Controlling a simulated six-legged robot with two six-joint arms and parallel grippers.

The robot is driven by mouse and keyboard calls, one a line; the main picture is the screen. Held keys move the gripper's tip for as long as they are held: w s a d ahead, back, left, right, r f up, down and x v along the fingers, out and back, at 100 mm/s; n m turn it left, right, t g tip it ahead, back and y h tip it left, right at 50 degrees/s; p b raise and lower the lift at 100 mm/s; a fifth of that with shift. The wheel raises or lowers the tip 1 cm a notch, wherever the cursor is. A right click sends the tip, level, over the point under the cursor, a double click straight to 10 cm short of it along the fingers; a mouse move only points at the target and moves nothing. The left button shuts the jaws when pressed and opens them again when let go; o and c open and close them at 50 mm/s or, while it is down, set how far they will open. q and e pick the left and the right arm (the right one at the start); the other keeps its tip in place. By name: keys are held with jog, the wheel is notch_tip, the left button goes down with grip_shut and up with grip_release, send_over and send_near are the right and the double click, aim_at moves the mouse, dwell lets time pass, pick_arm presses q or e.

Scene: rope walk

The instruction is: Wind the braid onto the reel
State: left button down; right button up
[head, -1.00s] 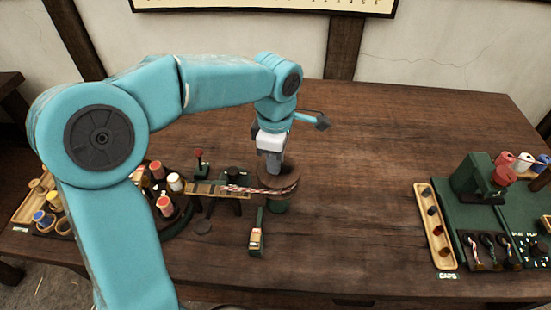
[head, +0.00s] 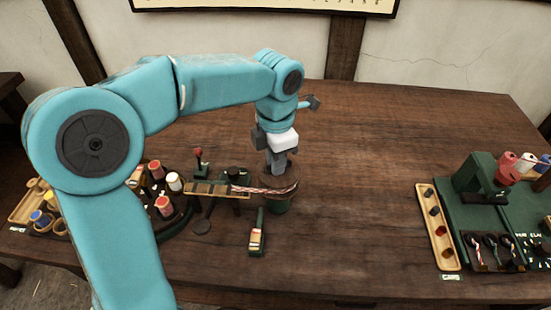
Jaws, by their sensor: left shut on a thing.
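The reel (head: 292,177) is a brown round drum on a green base, right of centre on the table. The braid (head: 258,190), striped red, white and dark, runs from the wooden track on the left to the reel and lies along its front rim. My left gripper (head: 278,170) points down over the reel's top, shut on a part of it; the fingers hide what exactly they grip. My right gripper is not in view.
Spools of coloured thread (head: 165,206) stand on a dark round stand at the left. A caps tray (head: 436,225) and green station (head: 480,180) are at the right. The table between is clear.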

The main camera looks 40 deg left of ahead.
pick_arm(q)
jog(key=shift+w+r, duration=0.15)
jog(key=shift+r, duration=0.1)
jog(key=c, duration=1.3)
grip_release()
jog(key=shift+c, duration=0.2)
jog(key=shift+o, duration=1.2)
jog(key=shift+f, duration=0.1)
notch_tip(320, 180, up, 16)
jog(key=p, duration=0.3)
jog(key=shift+r, duration=0.2)
notch_tip(320, 180, up, 10)
jog(key=p, duration=1)
jog(key=shift+s, duration=0.2)
